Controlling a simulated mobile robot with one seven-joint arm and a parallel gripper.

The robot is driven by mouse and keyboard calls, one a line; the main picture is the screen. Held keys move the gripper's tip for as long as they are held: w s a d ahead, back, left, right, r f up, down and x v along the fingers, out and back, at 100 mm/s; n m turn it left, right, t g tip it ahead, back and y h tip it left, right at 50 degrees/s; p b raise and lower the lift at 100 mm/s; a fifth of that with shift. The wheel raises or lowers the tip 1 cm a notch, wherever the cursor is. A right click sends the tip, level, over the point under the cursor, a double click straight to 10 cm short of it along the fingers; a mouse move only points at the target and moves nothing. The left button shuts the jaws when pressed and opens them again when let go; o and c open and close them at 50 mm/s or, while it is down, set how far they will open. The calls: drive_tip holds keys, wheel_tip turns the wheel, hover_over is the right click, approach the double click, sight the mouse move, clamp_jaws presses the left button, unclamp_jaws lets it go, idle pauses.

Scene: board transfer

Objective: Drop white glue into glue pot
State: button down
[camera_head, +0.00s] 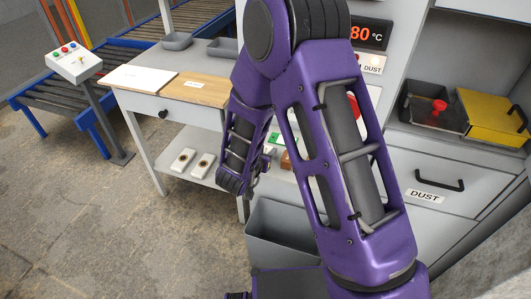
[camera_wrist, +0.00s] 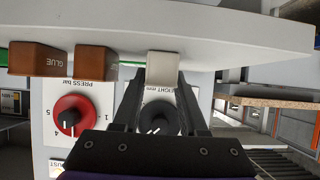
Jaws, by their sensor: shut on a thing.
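In the wrist view my gripper (camera_wrist: 163,78) is shut on a small white block (camera_wrist: 163,66), which fits the white glue. The block is at the edge of a pale panel, and I cannot tell whether it still touches it. Two brown blocks stand beside it, one (camera_wrist: 38,58) marked GLUE and one (camera_wrist: 97,61) nearer the fingers. In the head view my gripper (camera_head: 254,182) is low at the middle, partly hidden by my arm, and the white block cannot be made out. I cannot clearly identify the glue pot.
A grey bin (camera_head: 285,235) stands below my gripper. A workbench (camera_head: 213,58) with boards and grey trays is at the left, with a conveyor (camera_head: 110,58) behind it. A drawer marked DUST (camera_head: 425,195) and a yellow box (camera_head: 495,118) are at the right. A red dial (camera_wrist: 72,115) is close to the gripper.

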wheel_tip(320, 180, up, 10)
drive_tip(key=p, duration=0.2)
idle(0.3)
